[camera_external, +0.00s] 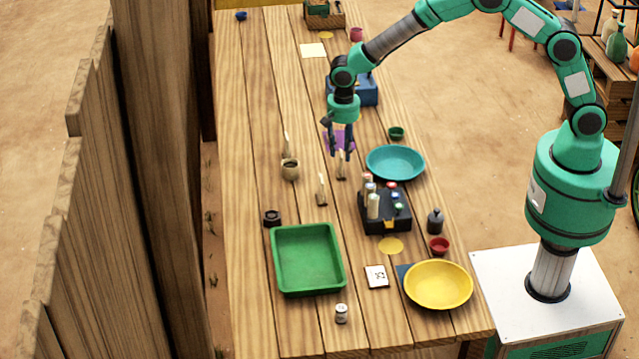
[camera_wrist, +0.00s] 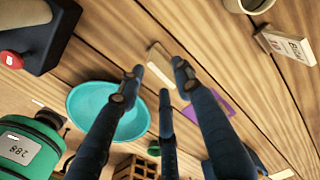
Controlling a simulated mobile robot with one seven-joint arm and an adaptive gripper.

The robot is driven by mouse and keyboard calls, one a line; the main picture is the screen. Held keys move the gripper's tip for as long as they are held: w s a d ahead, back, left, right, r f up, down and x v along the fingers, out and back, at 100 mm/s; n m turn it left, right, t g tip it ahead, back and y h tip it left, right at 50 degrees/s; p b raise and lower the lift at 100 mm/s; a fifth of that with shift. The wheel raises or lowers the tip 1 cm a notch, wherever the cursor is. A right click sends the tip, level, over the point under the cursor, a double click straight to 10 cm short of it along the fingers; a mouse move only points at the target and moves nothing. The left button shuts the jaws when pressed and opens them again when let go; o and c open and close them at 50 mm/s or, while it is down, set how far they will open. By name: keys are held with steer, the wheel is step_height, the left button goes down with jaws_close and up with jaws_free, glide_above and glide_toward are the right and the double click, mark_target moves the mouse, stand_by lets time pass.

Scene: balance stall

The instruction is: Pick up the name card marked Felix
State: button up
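My gripper (camera_external: 341,155) points down over the table, and its fingers are apart in the wrist view (camera_wrist: 158,72). A small pale standing card (camera_external: 341,168) is just below the fingertips. In the wrist view this card (camera_wrist: 160,60) shows between and beyond the tips, seen nearly edge-on; its face is hidden and I cannot tell whether the fingers touch it. Another standing card (camera_external: 321,188) is nearer the front, and a third (camera_external: 287,144) is to the left. One card in the wrist view (camera_wrist: 285,45) carries lettering that I cannot read surely. No name Felix is legible.
A teal bowl (camera_external: 395,148) stands close to the right of my gripper. A black holder with bottles (camera_external: 387,228) is nearer the front. A beige cup (camera_external: 290,172) stands to the left. A green tray (camera_external: 308,289) and yellow bowl (camera_external: 438,286) are at the front.

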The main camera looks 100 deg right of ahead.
mark_target(342, 159)
steer(key=shift+f+b, duration=0.55)
steer(key=shift+f, duration=1.55)
jaws_close()
